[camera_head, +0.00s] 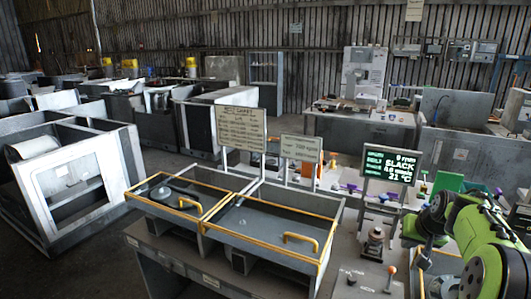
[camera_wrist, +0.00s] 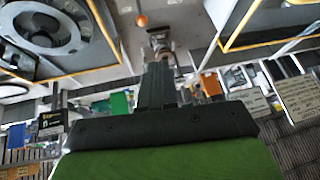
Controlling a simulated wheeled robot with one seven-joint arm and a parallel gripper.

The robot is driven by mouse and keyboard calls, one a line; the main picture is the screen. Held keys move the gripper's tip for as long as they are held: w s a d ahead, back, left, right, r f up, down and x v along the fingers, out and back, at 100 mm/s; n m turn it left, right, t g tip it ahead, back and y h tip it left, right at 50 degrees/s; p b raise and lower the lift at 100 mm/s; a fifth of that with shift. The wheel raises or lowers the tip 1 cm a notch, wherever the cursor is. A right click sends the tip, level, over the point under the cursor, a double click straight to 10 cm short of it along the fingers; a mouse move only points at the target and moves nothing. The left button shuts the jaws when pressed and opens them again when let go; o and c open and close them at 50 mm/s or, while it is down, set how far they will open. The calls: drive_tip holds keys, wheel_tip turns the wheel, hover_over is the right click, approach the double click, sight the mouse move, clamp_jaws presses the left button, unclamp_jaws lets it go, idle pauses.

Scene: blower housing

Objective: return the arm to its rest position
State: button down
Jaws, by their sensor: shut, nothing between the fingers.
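My arm (camera_head: 480,240), green with dark joints, is folded at the right edge of the head view, over the right end of the bench. My gripper (camera_wrist: 158,72) shows in the wrist view as dark fingers closed together, with nothing held. The green wrist body (camera_wrist: 170,163) fills the bottom of that view. Beyond the fingertips lies the bench with a small metal fixture (camera_wrist: 160,42), apart from the fingers. In the head view I cannot clearly make out the fingers.
Two yellow-rimmed trays, left (camera_head: 165,203) and right (camera_head: 262,235), stand left of the arm. An orange-knobbed lever (camera_head: 391,271), a metal fixture (camera_head: 374,242) and a lit display (camera_head: 391,166) stand close by. A round metal part (camera_wrist: 45,28) shows in the wrist view.

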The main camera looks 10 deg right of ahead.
drive_tip(key=s+a+r+n, duration=0.1)
drive_tip(key=s+a+r, duration=0.15)
drive_tip(key=a, duration=0.45)
drive_tip(key=s+a+r+n, duration=0.1)
drive_tip(key=s+a+r, duration=0.15)
drive_tip(key=a, duration=0.45)
drive_tip(key=s+a+r+n, duration=0.1)
drive_tip(key=s+a+r, duration=0.1)
drive_tip(key=s+a, duration=0.35)
drive_tip(key=s+a+f+n, duration=0.1)
drive_tip(key=s+a+f, duration=0.1)
drive_tip(key=s+a, duration=0.3)
drive_tip(key=s+a+f+n+y, duration=0.1)
drive_tip(key=s+a, duration=0.4)
drive_tip(key=s, duration=0.7)
drive_tip(key=shift+a+f+g, duration=0.2)
drive_tip(key=shift+f+g, duration=0.1)
drive_tip(key=shift+f, duration=0.3)
